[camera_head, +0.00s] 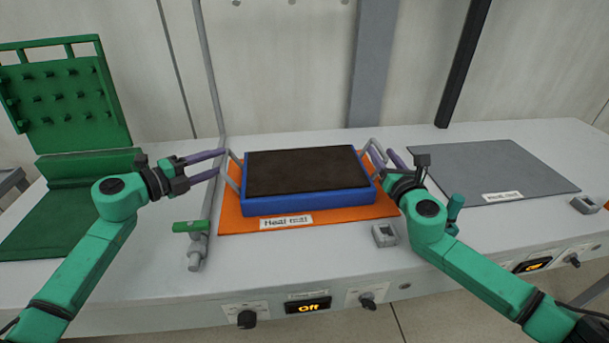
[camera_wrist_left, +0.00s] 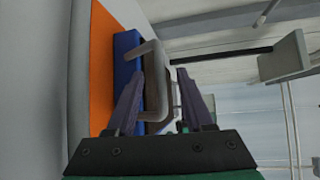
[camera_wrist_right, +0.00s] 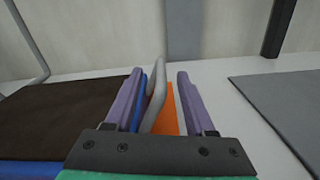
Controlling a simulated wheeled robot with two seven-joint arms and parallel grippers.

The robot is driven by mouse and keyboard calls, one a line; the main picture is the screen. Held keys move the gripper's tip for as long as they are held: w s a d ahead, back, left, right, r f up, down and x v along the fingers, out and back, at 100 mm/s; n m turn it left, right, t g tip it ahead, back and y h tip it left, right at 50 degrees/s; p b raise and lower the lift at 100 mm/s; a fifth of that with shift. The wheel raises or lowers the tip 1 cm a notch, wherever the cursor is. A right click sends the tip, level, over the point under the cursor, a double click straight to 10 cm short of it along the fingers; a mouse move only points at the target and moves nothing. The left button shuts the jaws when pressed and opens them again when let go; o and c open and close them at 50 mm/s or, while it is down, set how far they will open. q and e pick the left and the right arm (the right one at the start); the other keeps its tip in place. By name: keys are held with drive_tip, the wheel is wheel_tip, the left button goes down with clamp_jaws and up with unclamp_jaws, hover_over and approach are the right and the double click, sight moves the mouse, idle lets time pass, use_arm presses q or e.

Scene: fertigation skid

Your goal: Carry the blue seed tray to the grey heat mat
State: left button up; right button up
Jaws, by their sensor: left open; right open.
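The blue seed tray (camera_head: 300,203), filled with dark soil, sits on the orange heat mat (camera_head: 225,215). It has a grey handle at each end. The grey heat mat (camera_head: 510,168) lies bare to the right. My left gripper (camera_head: 222,163) is open at the tray's left handle; in the left wrist view the handle (camera_wrist_left: 155,75) shows between the open fingers (camera_wrist_left: 158,85). My right gripper (camera_head: 386,160) is open at the right handle; in the right wrist view that handle (camera_wrist_right: 156,95) stands between the open fingers (camera_wrist_right: 160,85). I cannot tell whether either gripper touches its handle.
A green pegboard stand (camera_head: 65,95) is at the far left. A grey pipe with a green valve handle (camera_head: 191,226) rises left of the orange mat. A small grey box (camera_head: 384,236) sits in front of it. Knobs and an "Off" display (camera_head: 308,306) line the bench front.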

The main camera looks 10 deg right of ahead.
use_arm(q)
drive_tip(key=shift+x, duration=1.45)
use_arm(e)
drive_tip(key=shift+w, duration=1.45)
use_arm(q)
clamp_jaws()
use_arm(e)
clamp_jaws()
use_arm(q)
drive_tip(key=shift+a+f, duration=0.1)
drive_tip(key=shift+a, duration=0.05)
use_arm(e)
drive_tip(key=shift+d, duration=0.1)
